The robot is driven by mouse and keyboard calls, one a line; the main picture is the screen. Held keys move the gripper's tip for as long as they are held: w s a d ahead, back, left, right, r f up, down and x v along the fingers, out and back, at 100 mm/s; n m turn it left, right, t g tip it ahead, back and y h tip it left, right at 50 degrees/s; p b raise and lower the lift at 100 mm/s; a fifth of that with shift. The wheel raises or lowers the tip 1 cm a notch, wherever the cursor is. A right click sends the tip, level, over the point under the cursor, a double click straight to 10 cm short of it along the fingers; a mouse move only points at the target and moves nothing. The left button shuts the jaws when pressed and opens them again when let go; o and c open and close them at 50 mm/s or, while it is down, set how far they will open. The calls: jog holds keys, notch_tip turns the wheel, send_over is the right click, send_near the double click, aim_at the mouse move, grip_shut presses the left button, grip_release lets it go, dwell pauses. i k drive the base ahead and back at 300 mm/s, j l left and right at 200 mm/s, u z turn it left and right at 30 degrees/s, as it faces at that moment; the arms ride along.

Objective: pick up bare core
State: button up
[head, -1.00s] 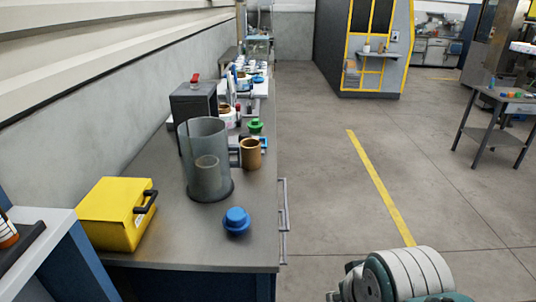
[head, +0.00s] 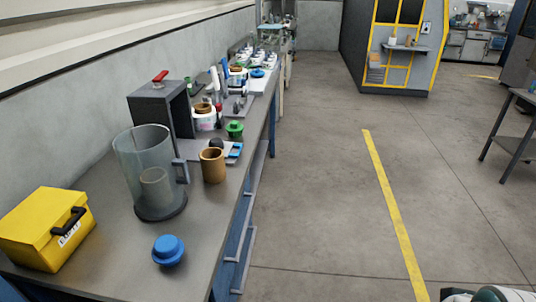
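A bare brown core (head: 213,166), a short open tube, stands upright on the grey workbench (head: 205,225). It is just right of a clear cylindrical container (head: 130,165) with a side handle, and its open top faces up. I cannot tell whether the core touches the handle. My gripper is not in view. Only a small part of my arm shows at the bottom right corner, well away from the core.
A blue knob-like cap (head: 168,250) and a yellow case (head: 45,230) stand on the near bench. Behind the core are a green cap (head: 235,129), a dark machine with a red lever (head: 160,108) and white reels (head: 205,121). The floor right of the bench is clear.

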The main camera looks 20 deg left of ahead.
aim_at(213, 165)
jog(key=i+l, duration=0.2)
jog(key=i, duration=0.2)
jog(key=i+l, duration=0.15)
jog(key=i, duration=0.3)
jog(key=i+u, duration=0.25)
jog(key=u, duration=0.15)
jog(key=i+u, duration=0.55)
jog(key=u, duration=0.2)
jog(key=i+l+u, duration=0.15)
jog(key=u, duration=0.2)
jog(key=i+u, duration=0.25)
jog(key=u, duration=0.15)
jog(key=i+l+u, duration=0.15)
jog(key=u, duration=0.2)
jog(key=i+l+u, duration=0.2)
jog(key=u, duration=0.2)
jog(key=i+l+u, duration=0.2)
jog(key=u, duration=0.2)
jog(key=i+l+u, duration=0.3)
jog(key=k+l, duration=0.05)
jog(key=l, duration=0.05)
